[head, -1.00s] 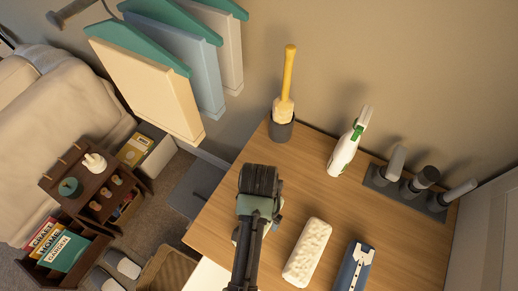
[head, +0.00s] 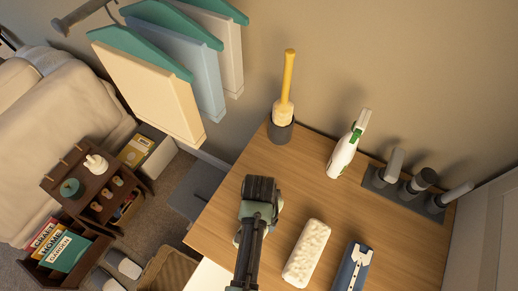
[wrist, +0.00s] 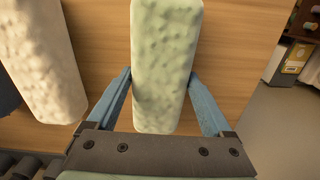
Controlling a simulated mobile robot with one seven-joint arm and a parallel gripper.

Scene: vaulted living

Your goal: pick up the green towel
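The green towel (wrist: 165,65) is a pale green, dimpled, folded block on the wooden table, seen in the wrist view. My gripper (wrist: 160,76) is open, with one blue finger on each side of the towel. The fingertips are close to its long sides; I cannot tell whether they touch. In the head view my gripper and arm (head: 258,205) are over the left part of the table and hide most or all of the towel.
A cream towel (head: 307,253) lies to the right of my gripper, then a blue box-like item (head: 353,268). A spray bottle (head: 343,155), a cup with a yellow-handled brush (head: 281,130) and a dark rack (head: 415,192) stand along the wall. The table's middle is bare.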

